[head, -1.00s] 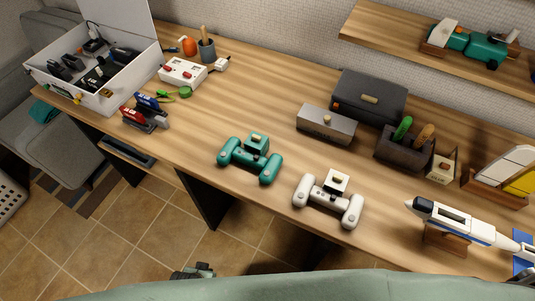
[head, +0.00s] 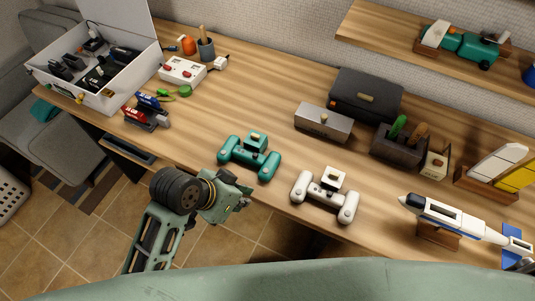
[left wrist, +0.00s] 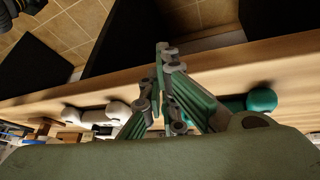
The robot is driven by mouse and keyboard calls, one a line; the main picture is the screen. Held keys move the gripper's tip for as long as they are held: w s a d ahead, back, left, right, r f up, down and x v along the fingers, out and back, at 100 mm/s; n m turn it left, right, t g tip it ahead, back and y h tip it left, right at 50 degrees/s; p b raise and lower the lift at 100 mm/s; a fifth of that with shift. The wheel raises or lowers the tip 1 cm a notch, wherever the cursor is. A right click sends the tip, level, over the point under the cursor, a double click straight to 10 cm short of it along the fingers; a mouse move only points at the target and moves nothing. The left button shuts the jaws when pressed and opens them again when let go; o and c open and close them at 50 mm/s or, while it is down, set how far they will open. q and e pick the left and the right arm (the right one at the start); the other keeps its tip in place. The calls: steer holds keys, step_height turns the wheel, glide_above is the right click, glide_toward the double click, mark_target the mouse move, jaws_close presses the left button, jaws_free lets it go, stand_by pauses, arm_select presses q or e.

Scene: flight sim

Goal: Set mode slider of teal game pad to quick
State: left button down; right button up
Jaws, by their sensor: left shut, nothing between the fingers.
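The teal game pad (head: 250,154) lies near the front edge of the desk in the head view, with a boxy raised part carrying a small dark piece on top. The position of its mode slider is too small to tell. My left gripper (head: 243,204) is in front of the desk edge, just below the game pad in the picture and apart from it. In the left wrist view its fingers (left wrist: 163,52) are together and empty, with a teal part of the pad (left wrist: 262,100) at the right. My right gripper is not in view.
A white game pad (head: 326,194) lies right of the teal one. Red and blue items (head: 146,110) stand to the left. Bare desk lies behind the teal pad.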

mark_target(255, 155)
arm_select(q)
steer(key=w+d+r+m+g, duration=0.1)
steer(key=d+r+m, duration=0.1)
steer(key=d, duration=0.1)
steer(key=w+d+r+m, duration=0.2)
steer(key=d+m, duration=0.1)
steer(key=w+d+r+m+g+h, duration=0.1)
steer(key=d+r+m, duration=0.1)
steer(key=d+m, duration=0.1)
steer(key=shift+w+d+r+g, duration=0.15)
steer(key=shift+w+d+g, duration=0.05)
steer(key=shift+d+g, duration=0.1)
steer(key=w+a+r+m+g+y, duration=0.25)
steer(key=w+r+m, duration=0.25)
steer(key=r+m, duration=0.25)
steer(key=shift+n, duration=0.25)
steer(key=p+x, duration=0.3)
steer(key=x, duration=0.7)
steer(key=shift+w+d, duration=0.1)
steer(key=shift+d, duration=0.1)
steer(key=a+p, duration=0.1)
steer(key=w+a+p, duration=0.1)
steer(key=a, duration=0.1)
steer(key=shift+w+r, duration=0.1)
steer(key=shift+w, duration=0.25)
steer(key=shift+w+a, duration=0.15)
steer(key=shift+a, duration=0.05)
steer(key=shift+d, duration=0.1)
